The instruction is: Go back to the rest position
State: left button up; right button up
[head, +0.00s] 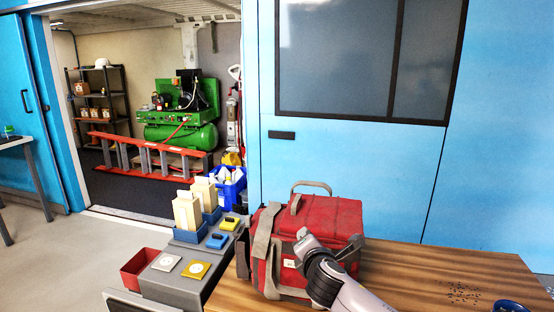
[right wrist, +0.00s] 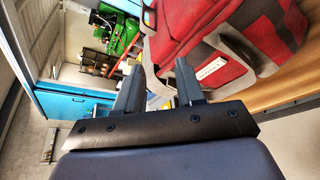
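My right arm (head: 335,278) reaches in from the lower right in the head view, in front of the red tool bag (head: 335,219). In the right wrist view my right gripper (right wrist: 160,82) has its two grey fingers apart with nothing between them. The red bag, with grey straps and a white label, shows beyond the fingers at the upper right of that view (right wrist: 246,62). I cannot tell the exact gap between gripper and bag. My left gripper is in neither view.
The bag stands on a wooden table (head: 460,272) with dark specks and a blue dish (head: 510,306) at right. Left of it, a grey stand (head: 171,287) carries blue bins and small pads beside a red bin (head: 140,270). A blue crate (head: 228,187) stands behind.

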jog(key=s+f+m+g+y, duration=0.35)
jog(key=s+f+m, duration=0.85)
jog(key=s+f, duration=0.65)
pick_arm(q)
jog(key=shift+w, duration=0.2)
pick_arm(e)
jog(key=s+d+f+m+h, duration=0.1)
jog(key=s+d+f+m, duration=0.1)
jog(key=s+d+m, duration=0.4)
jog(key=s+d+f+m+h, duration=0.1)
jog(key=s+d+f+m, duration=0.2)
jog(key=s, duration=1)
jog(key=d+m+g, duration=0.1)
jog(key=d+m, duration=0.2)
jog(key=shift+s+d, duration=0.2)
jog(key=shift+d, duration=0.05)
